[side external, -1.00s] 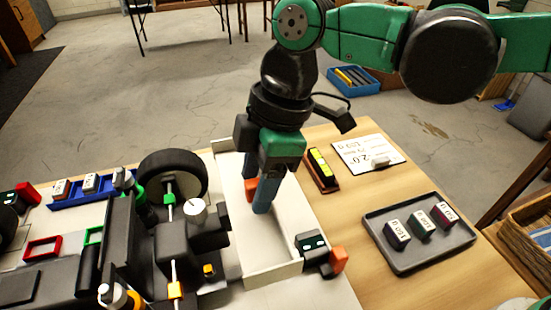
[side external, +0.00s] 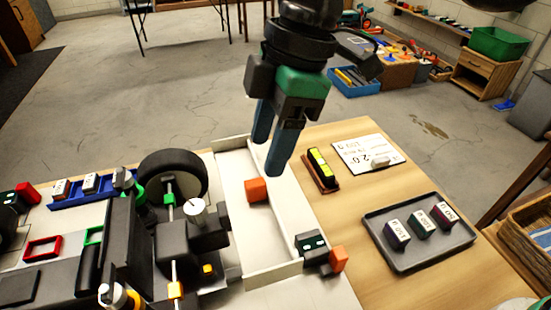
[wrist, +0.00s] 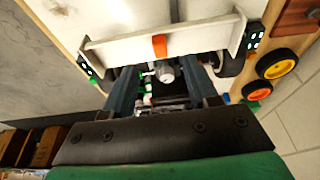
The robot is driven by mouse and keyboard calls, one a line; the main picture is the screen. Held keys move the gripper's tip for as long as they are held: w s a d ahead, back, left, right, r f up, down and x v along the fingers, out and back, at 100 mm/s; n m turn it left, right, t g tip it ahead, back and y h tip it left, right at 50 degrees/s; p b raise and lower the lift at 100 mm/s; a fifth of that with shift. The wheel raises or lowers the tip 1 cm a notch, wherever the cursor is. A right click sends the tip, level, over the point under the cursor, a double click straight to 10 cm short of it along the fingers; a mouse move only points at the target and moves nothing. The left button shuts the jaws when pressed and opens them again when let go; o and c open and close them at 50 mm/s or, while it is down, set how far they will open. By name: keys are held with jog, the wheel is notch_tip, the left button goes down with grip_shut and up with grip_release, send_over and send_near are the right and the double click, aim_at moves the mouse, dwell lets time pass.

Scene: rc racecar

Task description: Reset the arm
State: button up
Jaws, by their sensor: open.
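My gripper (side external: 268,155) is in the air above the white tray-like frame (side external: 275,271) beside the racecar. Its two blue fingers are apart with nothing between them. In the wrist view the gripper (wrist: 165,85) also shows open and empty. The racecar (side external: 120,240) lies at the left, with a black wheel (side external: 172,175) near the frame. An orange block (side external: 257,190) sits in the white frame, below and apart from the fingers. It also shows in the wrist view (wrist: 160,46).
A grey tray (side external: 420,262) with three labelled blocks stands on the wooden table at the right. A yellow level (side external: 322,167) and a white card (side external: 368,153) lie behind it. A dark block with an orange end (side external: 337,259) sits at the frame's near corner.

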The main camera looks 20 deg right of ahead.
jog(key=d+f+m+t+h, duration=0.1)
jog(key=d+f+m+t, duration=0.2)
jog(key=d+m, duration=0.6)
jog(key=s+d+f+m+t+h, duration=0.1)
jog(key=d+f+m+t+h, duration=0.1)
jog(key=d+m, duration=0.7)
jog(key=d+f+t, duration=0.1)
jog(key=d+t, duration=0.1)
jog(key=d, duration=0.5)
jog(key=shift+s+d+f, duration=0.15)
jog(key=shift+d+f, duration=0.1)
jog(key=shift+d, duration=0.15)
jog(key=shift+o, duration=0.2)
